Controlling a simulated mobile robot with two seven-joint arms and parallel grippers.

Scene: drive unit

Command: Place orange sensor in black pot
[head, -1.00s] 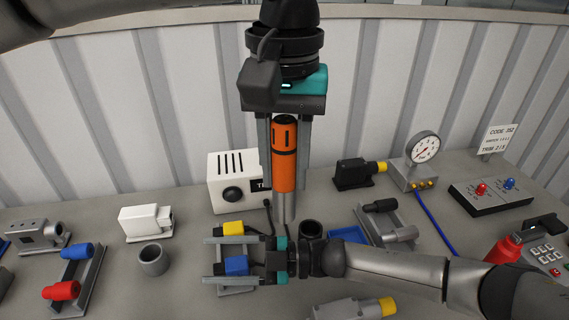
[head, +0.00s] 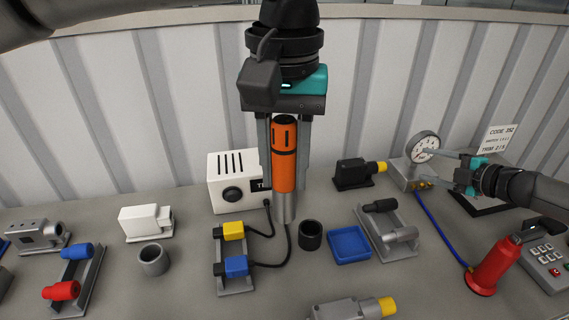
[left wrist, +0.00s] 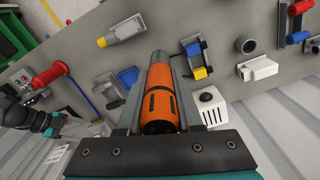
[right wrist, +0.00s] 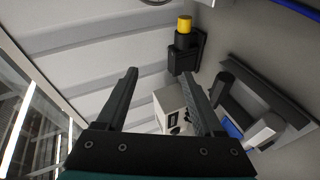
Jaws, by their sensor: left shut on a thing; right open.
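The orange sensor (head: 284,150) is an orange cylinder with dark slots and a grey metal lower end. My left gripper (head: 284,185) is shut on it and holds it upright, grey end down, above the bench. The sensor also shows between the fingers in the left wrist view (left wrist: 163,100). The black pot (head: 310,235) stands on the bench, just right of and below the sensor's tip in the head view; the two look apart. I cannot make out the pot in the left wrist view. My right gripper (head: 440,168) is open and empty near the pressure gauge (head: 423,147).
A blue tray (head: 348,244) lies right of the pot. A rack with yellow and blue plugs (head: 235,257) and dark cables is close on its left. A white box (head: 230,182) stands behind the sensor. A red cylinder (head: 493,268) and a grey cup (head: 154,259) stand farther out.

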